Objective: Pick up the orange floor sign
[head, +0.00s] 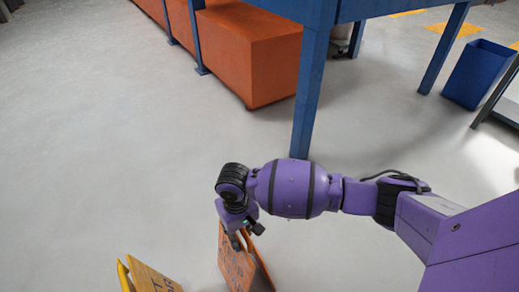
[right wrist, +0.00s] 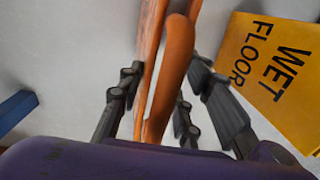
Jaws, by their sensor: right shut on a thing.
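The orange floor sign (head: 236,266) stands at the bottom middle of the head view, cut off by the lower edge. My right gripper (head: 240,236) is at its top edge, coming from above. In the right wrist view the black fingers of my right gripper (right wrist: 153,105) are on both sides of the orange sign's upper part (right wrist: 174,70), shut on it. The sign's lower part is hidden or out of frame. My left gripper is not in view.
A yellow wet floor sign (head: 152,278) stands close by on the left; it also shows in the right wrist view (right wrist: 262,60). A blue frame leg (head: 308,100) and an orange block (head: 250,55) are behind. A blue bin (head: 478,75) is far right. Grey floor lies clear at left.

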